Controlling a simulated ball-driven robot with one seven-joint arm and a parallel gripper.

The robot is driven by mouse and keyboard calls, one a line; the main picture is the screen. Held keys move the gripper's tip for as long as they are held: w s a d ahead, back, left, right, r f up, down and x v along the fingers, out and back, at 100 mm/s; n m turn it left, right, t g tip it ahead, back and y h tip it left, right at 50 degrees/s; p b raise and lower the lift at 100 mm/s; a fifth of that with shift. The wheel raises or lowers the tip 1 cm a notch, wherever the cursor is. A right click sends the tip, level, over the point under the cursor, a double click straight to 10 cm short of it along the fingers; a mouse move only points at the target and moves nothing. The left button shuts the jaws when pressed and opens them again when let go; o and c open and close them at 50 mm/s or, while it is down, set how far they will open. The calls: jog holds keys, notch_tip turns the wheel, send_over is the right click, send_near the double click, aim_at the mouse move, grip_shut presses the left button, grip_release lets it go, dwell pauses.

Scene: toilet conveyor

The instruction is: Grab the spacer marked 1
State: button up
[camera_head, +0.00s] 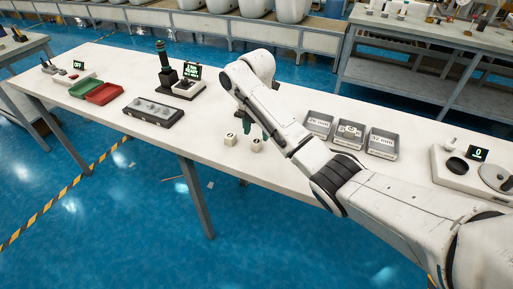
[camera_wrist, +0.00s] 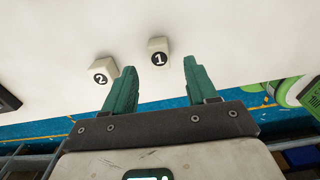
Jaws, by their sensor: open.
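The spacer marked 1 (camera_wrist: 158,46) is a small pale block with a black round label on the white table. In the wrist view it lies ahead of my open gripper (camera_wrist: 160,66), roughly in line with the gap between its two green fingers. Nothing is between the fingers. The spacer marked 2 (camera_wrist: 107,67) stands to its left, just beyond the left fingertip. In the head view two pale blocks, one left (camera_head: 231,139) and one right (camera_head: 256,145), sit near the table's front edge; their digits are too small to read surely. My arm partly hides the green fingers there.
Grey labelled trays (camera_head: 350,135) stand right of my arm, with a scale-like device (camera_head: 479,168) farther right. A dark block holder (camera_head: 153,111), red tray (camera_head: 104,94) and green tray (camera_head: 85,87) lie left. The table front between holder and blocks is clear.

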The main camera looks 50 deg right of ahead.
aim_at(257, 141)
jog(key=shift+f+p, duration=0.35)
jog(key=shift+f, duration=2.3)
jog(key=c, duration=1)
